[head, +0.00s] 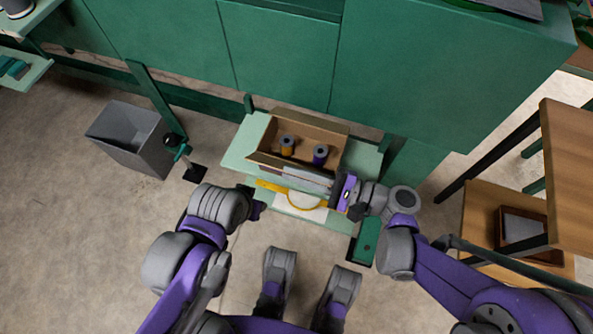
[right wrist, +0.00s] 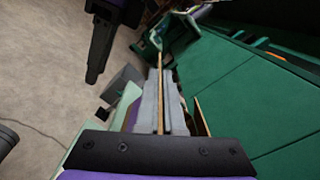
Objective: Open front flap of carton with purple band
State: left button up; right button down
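The brown carton (head: 328,128) stands on a pale green bench with its top open. My right gripper (head: 292,172) lies along the carton's front edge, coming from the right. In the right wrist view its two grey fingers (right wrist: 161,100) are close together with a thin brown panel edge (right wrist: 161,62), seemingly the front flap, between them. A purple patch beside the fingers may be the band; I cannot tell. My left gripper (head: 257,208) hangs left of the carton's front, apart from it; its opening is unclear.
A grey bin (head: 135,138) stands at left. Green cabinets (head: 275,55) close off the back. A wooden table (head: 570,150) stands at right.

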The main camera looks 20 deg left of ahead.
jog(key=c, duration=1)
grip_release()
jog(key=shift+c, duration=0.2)
jog(key=shift+d, duration=0.1)
jog(key=d, duration=1)
jog(key=shift+s+d+p, duration=0.15)
jog(key=shift+d+p, duration=0.2)
jog(key=shift+p, duration=0.05)
jog(key=shift+d, duration=0.1)
